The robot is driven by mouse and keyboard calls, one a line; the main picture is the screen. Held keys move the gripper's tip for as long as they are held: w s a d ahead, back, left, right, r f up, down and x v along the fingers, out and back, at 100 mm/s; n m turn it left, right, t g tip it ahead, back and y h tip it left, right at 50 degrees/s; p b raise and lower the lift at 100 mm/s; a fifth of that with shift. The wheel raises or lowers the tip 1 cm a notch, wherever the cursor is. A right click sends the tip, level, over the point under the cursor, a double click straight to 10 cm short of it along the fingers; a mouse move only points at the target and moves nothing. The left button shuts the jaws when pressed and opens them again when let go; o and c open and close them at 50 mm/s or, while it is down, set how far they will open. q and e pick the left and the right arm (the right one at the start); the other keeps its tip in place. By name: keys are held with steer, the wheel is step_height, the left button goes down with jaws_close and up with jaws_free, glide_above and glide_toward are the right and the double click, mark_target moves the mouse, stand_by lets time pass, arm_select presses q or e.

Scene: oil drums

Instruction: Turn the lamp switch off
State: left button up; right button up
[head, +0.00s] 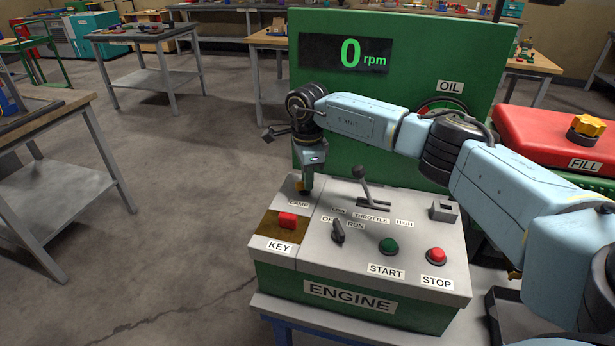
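The engine control box (350,307) is green with a grey top. The label LAMP (298,203) is at the back left of that top, partly covered. My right gripper (305,190) points down at the back left, right by this label. Its fingertips are small and dark here, so I cannot tell whether they are open or shut, or whether they touch anything. The lamp switch is hidden behind or under the gripper, and its position cannot be read. My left gripper is not in view.
Near the gripper are a red key piece (287,220), a black OFF/RUN knob (338,231) and a throttle lever (362,180). Green START (388,246) and red STOP (437,256) buttons sit at the front. A green panel (400,80) reading 0 rpm stands behind.

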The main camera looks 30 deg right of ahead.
steer(key=o, duration=0.4)
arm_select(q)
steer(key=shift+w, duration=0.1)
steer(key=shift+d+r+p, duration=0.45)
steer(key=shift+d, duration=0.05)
arm_select(e)
step_height(320, 180, up, 14)
steer(key=shift+f, duration=0.25)
steer(key=shift+f, duration=0.1)
